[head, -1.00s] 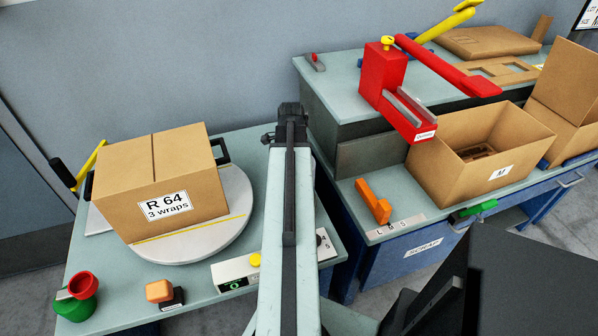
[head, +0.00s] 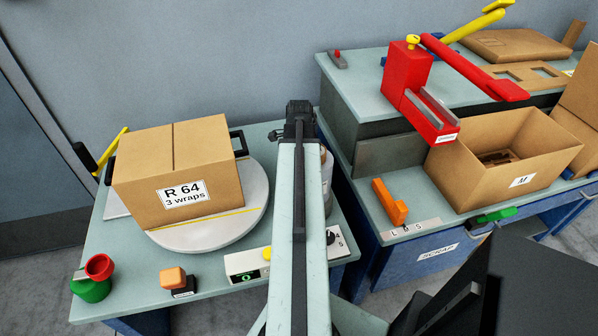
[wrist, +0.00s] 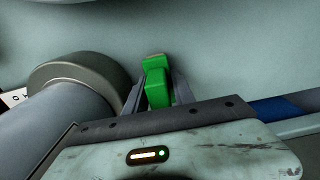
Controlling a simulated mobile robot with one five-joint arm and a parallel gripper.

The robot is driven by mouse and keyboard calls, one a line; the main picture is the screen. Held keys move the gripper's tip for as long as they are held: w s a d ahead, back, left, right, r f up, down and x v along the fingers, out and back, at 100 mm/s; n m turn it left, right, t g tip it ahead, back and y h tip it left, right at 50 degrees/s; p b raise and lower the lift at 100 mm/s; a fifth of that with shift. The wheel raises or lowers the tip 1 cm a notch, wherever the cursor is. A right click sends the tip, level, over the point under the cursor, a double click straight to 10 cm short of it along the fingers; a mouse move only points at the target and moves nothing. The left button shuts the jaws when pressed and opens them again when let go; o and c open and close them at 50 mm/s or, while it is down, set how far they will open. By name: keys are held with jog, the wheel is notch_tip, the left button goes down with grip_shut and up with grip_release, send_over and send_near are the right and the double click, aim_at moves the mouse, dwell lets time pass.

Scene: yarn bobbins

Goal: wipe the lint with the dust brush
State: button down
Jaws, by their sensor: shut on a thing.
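My gripper (head: 299,112) is at the far end of my outstretched arm in the head view, over the back of the left bench. In the wrist view my gripper (wrist: 158,92) is shut on a green block-like piece, which I take to be the handle of the dust brush (wrist: 157,78). The bristles cannot be made out, and my arm hides the brush in the head view. I cannot make out any lint in either view.
A carton marked R 64 (head: 180,165) sits on a round turntable (head: 225,228), left of my arm. A grey cylinder (head: 327,182) stands close right of my arm; a grey cylinder (wrist: 75,90) also shows beside my gripper. A red lever tool (head: 410,80) and open carton (head: 480,180) are right.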

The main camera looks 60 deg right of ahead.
jog(key=shift+s+d+f+b, duration=0.1)
jog(key=shift+s+d+b, duration=0.15)
jog(key=shift+s+d, duration=1.1)
jog(key=shift+s+d+f+b, duration=0.1)
jog(key=shift+s+d+b, duration=0.1)
jog(key=shift+s+d, duration=1.1)
jog(key=shift+s+a, duration=0.15)
jog(key=shift+d+r+p, duration=0.2)
jog(key=shift+r+p, duration=0.2)
jog(key=shift+p, duration=0.25)
notch_tip(320, 180, up, 5)
jog(key=p, duration=0.5)
notch_tip(320, 180, up, 3)
jog(key=p, duration=0.3)
